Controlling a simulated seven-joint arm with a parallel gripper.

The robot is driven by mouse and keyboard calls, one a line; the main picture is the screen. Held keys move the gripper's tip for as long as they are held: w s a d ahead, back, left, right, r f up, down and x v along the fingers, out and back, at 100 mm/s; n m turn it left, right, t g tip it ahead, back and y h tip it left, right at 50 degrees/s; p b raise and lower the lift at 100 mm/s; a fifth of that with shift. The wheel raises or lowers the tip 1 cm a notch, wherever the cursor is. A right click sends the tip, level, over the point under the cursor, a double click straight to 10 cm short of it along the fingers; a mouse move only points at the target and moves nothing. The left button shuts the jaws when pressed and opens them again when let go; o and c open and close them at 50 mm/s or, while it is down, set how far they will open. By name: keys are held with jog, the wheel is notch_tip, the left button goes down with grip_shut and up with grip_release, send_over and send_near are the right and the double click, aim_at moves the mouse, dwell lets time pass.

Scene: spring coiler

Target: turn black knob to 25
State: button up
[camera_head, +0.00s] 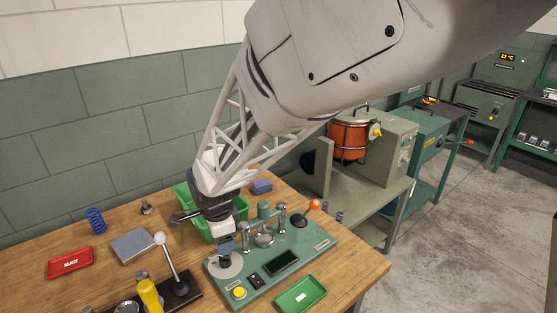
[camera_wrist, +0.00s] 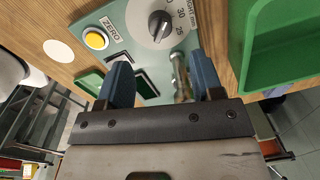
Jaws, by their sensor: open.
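The black knob (camera_wrist: 160,24) sits on a white round dial on the green coiler panel (camera_wrist: 125,22). In the wrist view a 25 and a 30 are readable at the dial's right; a light mark shows on the knob, but the exact number it points to cannot be told. My gripper (camera_wrist: 161,72) is open and empty, its blue fingers apart, with the knob beyond their tips. In the head view my gripper (camera_head: 226,247) hangs over the white dial (camera_head: 226,267) at the panel's left and hides the knob.
A yellow button (camera_head: 239,292) and a dark display (camera_head: 282,263) are close to the dial. An orange-tipped lever (camera_head: 314,205) stands at the panel's right. A white-balled lever (camera_head: 160,239) stands left. A green bin (camera_head: 190,199) is behind, a green tray (camera_head: 301,295) in front.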

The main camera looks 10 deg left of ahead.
aim_at(225, 258)
jog(key=shift+f, duration=0.35)
jog(key=shift+w+a+f, duration=0.1)
jog(key=shift+f, duration=1.85)
jog(key=shift+w+f, duration=0.1)
jog(key=shift+f, duration=1.85)
jog(key=shift+c, duration=0.2)
jog(key=c, duration=0.9)
